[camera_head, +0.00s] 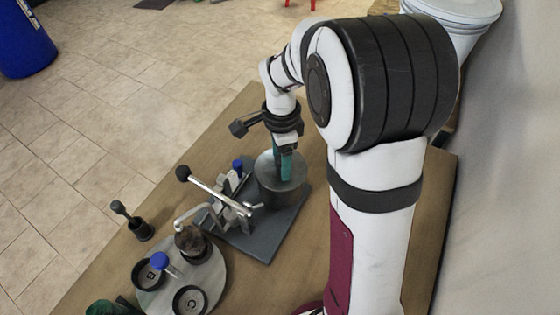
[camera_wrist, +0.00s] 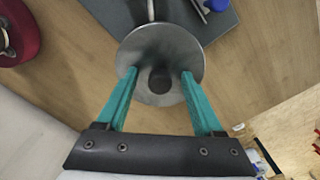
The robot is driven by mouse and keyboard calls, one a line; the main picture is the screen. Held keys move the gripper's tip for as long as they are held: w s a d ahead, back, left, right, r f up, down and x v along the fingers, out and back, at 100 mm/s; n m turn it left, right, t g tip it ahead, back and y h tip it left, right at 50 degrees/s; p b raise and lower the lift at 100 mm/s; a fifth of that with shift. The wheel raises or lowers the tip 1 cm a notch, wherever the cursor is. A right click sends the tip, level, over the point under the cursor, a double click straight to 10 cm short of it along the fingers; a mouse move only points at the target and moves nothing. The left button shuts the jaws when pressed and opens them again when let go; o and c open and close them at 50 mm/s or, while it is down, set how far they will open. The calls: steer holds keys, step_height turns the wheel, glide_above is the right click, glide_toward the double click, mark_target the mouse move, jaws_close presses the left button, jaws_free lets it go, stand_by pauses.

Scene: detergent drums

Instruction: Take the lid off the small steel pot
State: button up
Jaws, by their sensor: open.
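The small steel pot (camera_head: 283,192) stands on a dark grey plate, with its flat round lid (camera_head: 268,163) on top. In the wrist view the grey lid (camera_wrist: 150,45) fills the upper middle, with a dark round knob (camera_wrist: 160,80) at its centre. My gripper (camera_head: 286,165) points down over the lid. In the wrist view its two teal fingers (camera_wrist: 159,75) are open, one on each side of the knob, with gaps between them and it. How high the fingertips are above the lid is hard to tell. The pot's body is hidden under the lid in the wrist view.
A lever clamp (camera_head: 225,195) with a black ball handle stands left of the pot on the dark plate (camera_head: 268,240). A round tray (camera_head: 215,290) with dark cups sits in front left. A black-knobbed tool (camera_head: 138,225) stands farther left. Bare wood lies behind the pot.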

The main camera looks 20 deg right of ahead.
jaws_close()
steer(key=shift+r, duration=0.15)
